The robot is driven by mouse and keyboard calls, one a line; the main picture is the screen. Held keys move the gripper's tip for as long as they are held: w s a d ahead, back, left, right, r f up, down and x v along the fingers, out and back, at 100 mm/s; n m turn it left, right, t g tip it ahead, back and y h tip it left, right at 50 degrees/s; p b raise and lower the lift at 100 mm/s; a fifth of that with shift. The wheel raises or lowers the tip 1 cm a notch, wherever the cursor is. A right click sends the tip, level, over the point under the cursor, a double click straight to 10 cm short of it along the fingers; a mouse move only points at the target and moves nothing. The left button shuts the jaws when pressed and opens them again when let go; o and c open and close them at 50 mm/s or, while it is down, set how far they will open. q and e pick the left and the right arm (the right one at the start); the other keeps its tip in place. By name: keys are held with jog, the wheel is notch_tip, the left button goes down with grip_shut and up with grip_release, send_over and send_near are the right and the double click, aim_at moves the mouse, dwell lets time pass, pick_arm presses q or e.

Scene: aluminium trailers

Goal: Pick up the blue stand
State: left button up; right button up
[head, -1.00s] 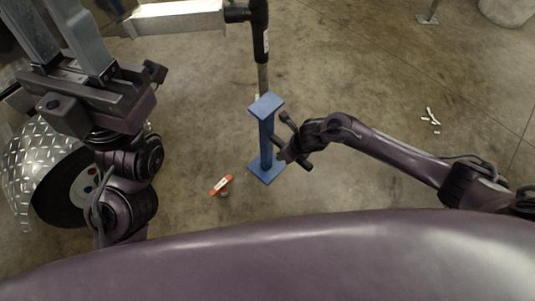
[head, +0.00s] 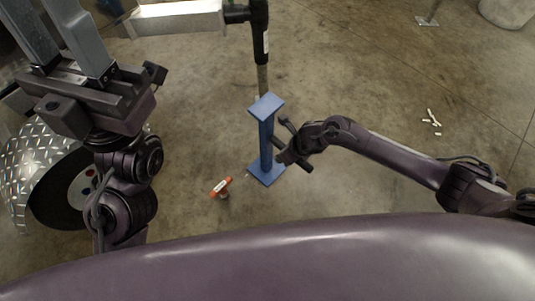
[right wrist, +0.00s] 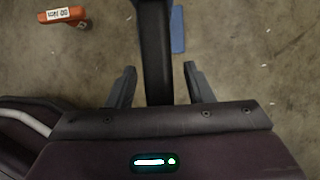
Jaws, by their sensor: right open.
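The blue stand (head: 266,143) is upright on the concrete floor in the middle of the head view, with a square top plate, a post and a square base plate. My right gripper (head: 280,149) is open, close to the right side of the post at mid-height; contact is unclear. In the right wrist view its two fingers (right wrist: 158,85) are apart, with a dark upright bar between them that may be the shaded post. A blue patch (right wrist: 178,30) shows beside that bar. My left gripper (head: 57,30) is open and empty at the upper left, its fingertips near the frame edge.
An orange item with a white label (head: 221,187) lies on the floor left of the stand. A black trailer jack (head: 260,30) stands behind it. A wheel under a tread-plate fender (head: 40,175) is at left. Small white pieces (head: 432,119) lie at right.

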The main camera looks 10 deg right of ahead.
grip_shut()
jog(key=shift+w+a+r, duration=0.15)
jog(key=shift+w+r, duration=0.1)
